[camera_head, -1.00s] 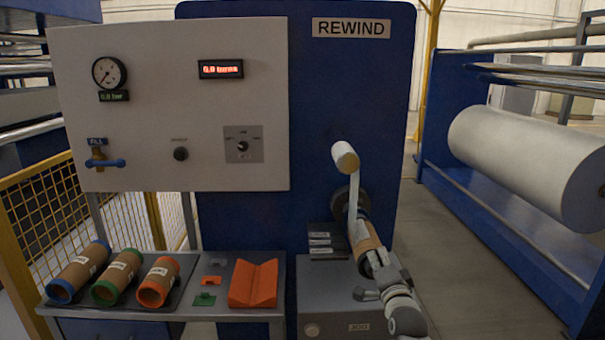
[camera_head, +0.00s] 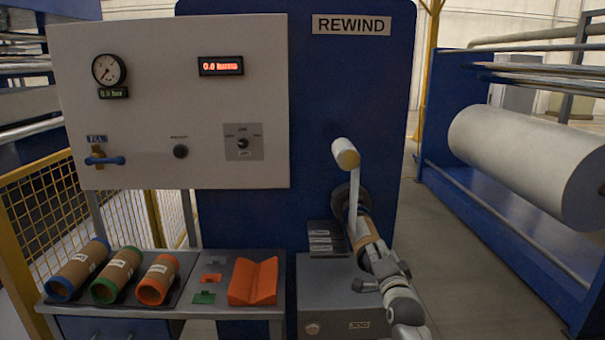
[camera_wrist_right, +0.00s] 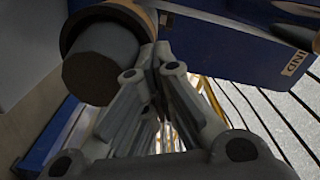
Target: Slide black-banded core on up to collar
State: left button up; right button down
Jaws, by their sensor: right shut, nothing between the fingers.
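The brown core (camera_head: 368,240) is around the rewind shaft, below the hanging white film strip (camera_head: 353,202). In the right wrist view, the core (camera_wrist_right: 125,14) has a dark band at its near rim, and the dark grey shaft end (camera_wrist_right: 98,78) sticks out of it. The dark round collar (camera_head: 342,194) is at the machine face; the gap between it and the core is hard to judge. My right gripper (camera_head: 384,268) is shut and empty, close beside the shaft end; its fingertips (camera_wrist_right: 150,58) are near the core's rim. My left gripper is out of view.
Blue-, green- and orange-ended cores (camera_head: 116,277) lie on a dark tray at the left. An orange V-block (camera_head: 253,282) and small coloured tags (camera_head: 208,278) lie beside them. A grey jog box (camera_head: 330,291) stands below the shaft. A large white roll (camera_head: 525,165) is at the right.

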jog(key=shift+w+f, duration=0.1)
jog(key=shift+w, duration=0.2)
dwell(0.4)
jog(key=shift+w+b, duration=0.4)
jog(key=shift+b, duration=0.05)
jog(key=shift+w+b, duration=0.3)
jog(key=s+r+p, duration=0.1)
jog(key=s+p, duration=0.6)
jog(key=p, duration=0.1)
jog(key=shift+s+d, duration=0.15)
jog(key=shift+s, duration=0.2)
dwell(0.3)
